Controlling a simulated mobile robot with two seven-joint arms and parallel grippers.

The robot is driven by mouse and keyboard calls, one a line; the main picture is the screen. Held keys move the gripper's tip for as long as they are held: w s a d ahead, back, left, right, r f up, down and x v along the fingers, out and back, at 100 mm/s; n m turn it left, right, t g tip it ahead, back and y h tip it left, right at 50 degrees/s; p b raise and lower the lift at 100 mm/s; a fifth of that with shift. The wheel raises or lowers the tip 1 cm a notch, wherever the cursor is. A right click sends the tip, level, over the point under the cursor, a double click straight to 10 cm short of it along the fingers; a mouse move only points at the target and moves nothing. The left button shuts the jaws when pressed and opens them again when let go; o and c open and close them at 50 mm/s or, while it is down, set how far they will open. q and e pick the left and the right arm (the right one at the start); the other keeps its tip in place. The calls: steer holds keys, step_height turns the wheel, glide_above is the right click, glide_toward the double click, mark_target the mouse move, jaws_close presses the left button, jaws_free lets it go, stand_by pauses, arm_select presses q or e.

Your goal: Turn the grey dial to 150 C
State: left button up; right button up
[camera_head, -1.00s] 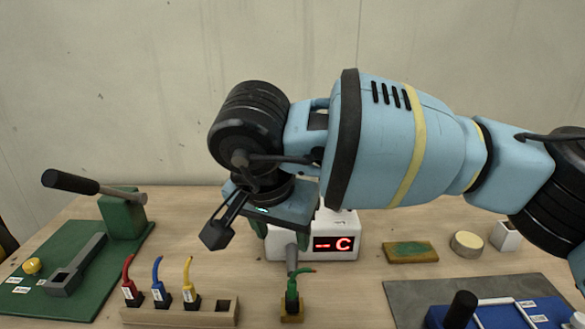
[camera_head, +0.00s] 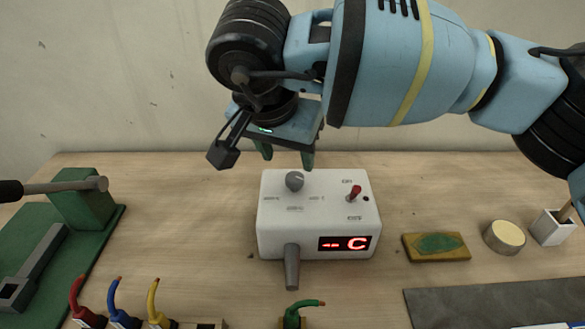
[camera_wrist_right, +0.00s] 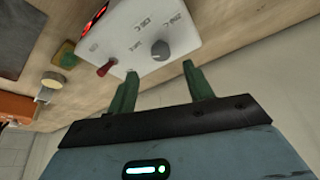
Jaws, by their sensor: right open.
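The grey dial (camera_head: 294,181) sits on the top face of a white control box (camera_head: 310,215), at its back left. The box's red display (camera_head: 344,243) shows "-- C". A red toggle switch (camera_head: 355,191) stands at the top right of the box, and a grey handle (camera_head: 291,266) is at its front. My right gripper (camera_head: 286,158) is above and behind the dial, with its green fingers apart and empty. In the right wrist view the dial (camera_wrist_right: 160,49) lies ahead of the open fingers (camera_wrist_right: 162,80), not touched. My left gripper is not in view.
A green lever press (camera_head: 82,195) stands at the left. Red, blue and yellow cables (camera_head: 120,298) and a green one (camera_head: 297,314) are at the front. A sponge (camera_head: 436,246), a round tin (camera_head: 504,237) and a white cup (camera_head: 552,228) sit at the right.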

mark_target(294, 177)
steer(key=x, duration=0.7)
steer(key=shift+w, duration=0.15)
steer(key=shift+r, duration=0.1)
steer(key=c, duration=1)
